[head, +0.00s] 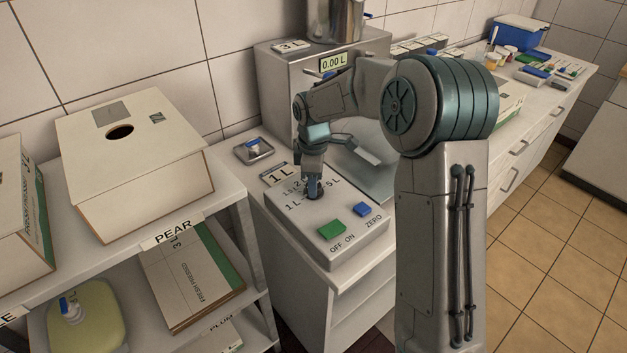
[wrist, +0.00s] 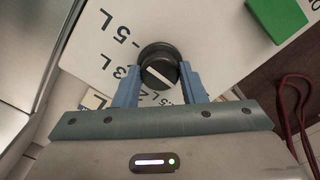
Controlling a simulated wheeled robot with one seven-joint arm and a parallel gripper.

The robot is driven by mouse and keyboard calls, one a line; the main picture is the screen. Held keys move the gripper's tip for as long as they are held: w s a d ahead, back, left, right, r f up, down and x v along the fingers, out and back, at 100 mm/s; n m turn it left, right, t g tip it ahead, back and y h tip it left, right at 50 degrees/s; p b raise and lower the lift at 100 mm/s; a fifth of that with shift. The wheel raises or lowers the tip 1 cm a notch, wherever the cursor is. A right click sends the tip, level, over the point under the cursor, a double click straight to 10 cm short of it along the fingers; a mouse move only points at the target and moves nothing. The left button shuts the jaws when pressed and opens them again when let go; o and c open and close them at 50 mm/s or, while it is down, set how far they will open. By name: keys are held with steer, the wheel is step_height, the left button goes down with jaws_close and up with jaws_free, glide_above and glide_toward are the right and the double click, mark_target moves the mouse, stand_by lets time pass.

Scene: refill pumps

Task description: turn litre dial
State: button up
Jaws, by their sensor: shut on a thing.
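The litre dial is a round black knob (wrist: 158,66) with a white pointer line, set in the light grey control panel (head: 358,240). Litre marks are printed around it, among them 1 L and 5 L. My gripper (head: 313,186) reaches down onto the dial from above. In the wrist view its two blue fingers (wrist: 158,84) stand on either side of the knob and are shut on it. In the head view the fingers hide most of the dial. In the wrist view the pointer line lies diagonally between the fingers.
A green OFF/ON switch (head: 331,230) and a blue ZERO button (head: 362,209) sit in front of the dial. The pump's display (head: 333,62) reads 0.00 L. A PEAR box (head: 130,165) stands on the left shelf.

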steer(key=o, duration=1)
step_height(320, 180, up, 14)
steer(key=shift+f+b, duration=0.1)
steer(key=shift+b, duration=0.25)
